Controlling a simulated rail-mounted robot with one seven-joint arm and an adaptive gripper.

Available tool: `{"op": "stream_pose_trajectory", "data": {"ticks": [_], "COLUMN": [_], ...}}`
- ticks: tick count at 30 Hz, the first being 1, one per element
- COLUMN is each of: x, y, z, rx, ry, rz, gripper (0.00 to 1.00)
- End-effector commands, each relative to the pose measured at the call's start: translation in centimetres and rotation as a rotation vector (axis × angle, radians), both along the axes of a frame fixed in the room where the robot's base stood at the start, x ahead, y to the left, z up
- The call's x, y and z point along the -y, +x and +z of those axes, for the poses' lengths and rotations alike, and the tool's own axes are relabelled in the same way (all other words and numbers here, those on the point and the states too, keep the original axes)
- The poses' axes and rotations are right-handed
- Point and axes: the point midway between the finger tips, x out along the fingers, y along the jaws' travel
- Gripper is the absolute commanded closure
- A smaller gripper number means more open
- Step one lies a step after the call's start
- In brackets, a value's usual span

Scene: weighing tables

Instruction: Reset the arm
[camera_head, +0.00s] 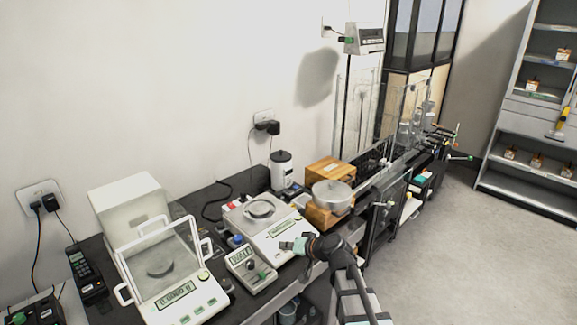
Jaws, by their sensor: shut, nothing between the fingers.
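My arm (350,275) reaches up from the lower right, with the wrist over the front edge of the bench. My gripper (290,245) is at its left end, shut and empty, small in the picture. It is over or just in front of the display side of a white balance (268,218) with a round pan. Whether it touches the balance cannot be told from this view.
A balance with a clear draft shield (165,275) stands at left and a small display unit (250,268) left of my gripper. Open floor (465,250) lies right.

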Motion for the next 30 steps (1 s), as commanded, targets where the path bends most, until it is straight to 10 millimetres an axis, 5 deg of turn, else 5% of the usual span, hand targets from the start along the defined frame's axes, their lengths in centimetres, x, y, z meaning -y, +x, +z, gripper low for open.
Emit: {"op": "stream_pose_trajectory", "data": {"ticks": [5,12,24,30], "x": [3.0,10.4,20.1,19.8], "y": [-4.0,-12.2,-22.1,-24.8], "z": [-6.1,-15.5,-21.4,-24.7], "rx": [-0.141,-0.425,-0.725,-0.791], "ry": [-0.146,-0.435,-0.775,-0.777], "rz": [0.009,-0.019,-0.117,-0.086], "gripper": [1.0,1.0,1.0,1.0]}}
